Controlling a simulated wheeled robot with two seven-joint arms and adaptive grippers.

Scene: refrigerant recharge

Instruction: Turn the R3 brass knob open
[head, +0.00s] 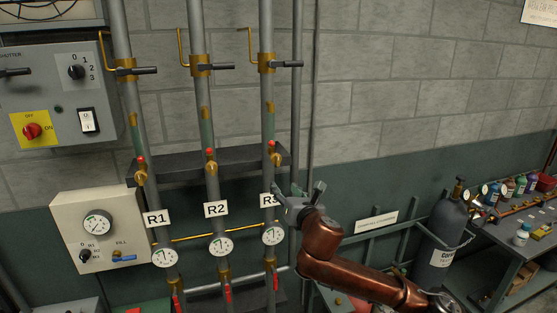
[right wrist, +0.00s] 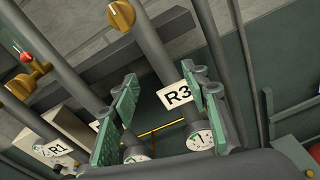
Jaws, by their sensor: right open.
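The R3 brass knob (head: 275,158) sits on the right-hand pipe, above the R3 label (head: 266,200) and below a red cap. In the right wrist view, a round brass knob (right wrist: 121,14) shows at the top edge, beyond the fingertips, by the pipe that leads to the R3 label (right wrist: 177,95). My right gripper (head: 299,190) is open and empty, just right of the R3 label and below the knob, apart from it. In the right wrist view its green-padded fingers (right wrist: 164,92) stand wide apart with the R3 label between them. My left gripper is not in view.
Similar brass knobs sit on the R1 (head: 141,175) and R2 (head: 211,168) pipes. A dial gauge (head: 273,234) is below the R3 label. Thin grey pipes rise right of R3. A grey cylinder (head: 446,235) and a workbench (head: 500,235) stand at the right.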

